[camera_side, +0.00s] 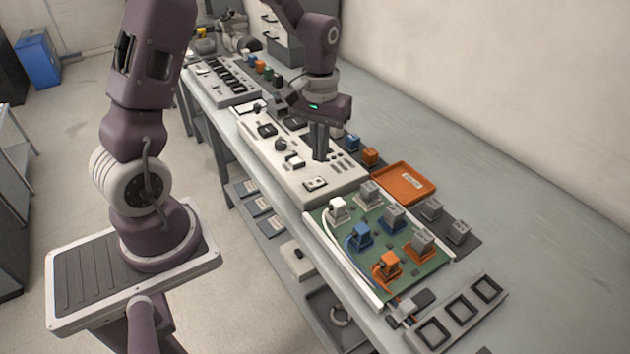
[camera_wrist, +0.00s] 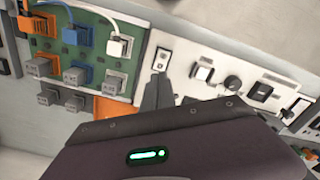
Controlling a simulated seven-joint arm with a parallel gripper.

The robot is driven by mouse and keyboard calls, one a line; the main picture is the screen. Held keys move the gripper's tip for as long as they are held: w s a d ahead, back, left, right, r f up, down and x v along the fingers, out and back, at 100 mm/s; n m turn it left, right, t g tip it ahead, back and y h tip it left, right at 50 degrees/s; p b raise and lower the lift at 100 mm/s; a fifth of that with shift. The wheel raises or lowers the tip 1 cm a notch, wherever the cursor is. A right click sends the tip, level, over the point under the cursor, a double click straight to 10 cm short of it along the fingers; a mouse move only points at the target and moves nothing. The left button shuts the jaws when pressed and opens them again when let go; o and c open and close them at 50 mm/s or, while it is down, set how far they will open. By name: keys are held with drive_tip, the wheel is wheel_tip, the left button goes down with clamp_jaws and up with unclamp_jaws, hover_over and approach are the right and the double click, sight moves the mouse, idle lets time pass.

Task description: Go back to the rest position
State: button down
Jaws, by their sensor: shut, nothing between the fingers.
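My gripper (camera_side: 319,152) is shut and empty, pointing down above the white control panel (camera_side: 260,152) in the side view. In the wrist view its closed fingers (camera_wrist: 158,85) show in front of the same panel (camera_wrist: 213,55). I cannot tell whether the fingertips touch the panel. The panel carries dark switches and a socket-like part (camera_side: 315,183) near its front end.
A green board (camera_side: 335,238) with white, blue, orange and grey plugs stands in front of the panel. An orange tray (camera_side: 405,184) lies to its right. A frame with square openings (camera_side: 460,312) is at the near end. The bench's right side (camera_side: 510,210) is clear.

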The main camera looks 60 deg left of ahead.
drive_tip(key=shift+r, duration=0.65)
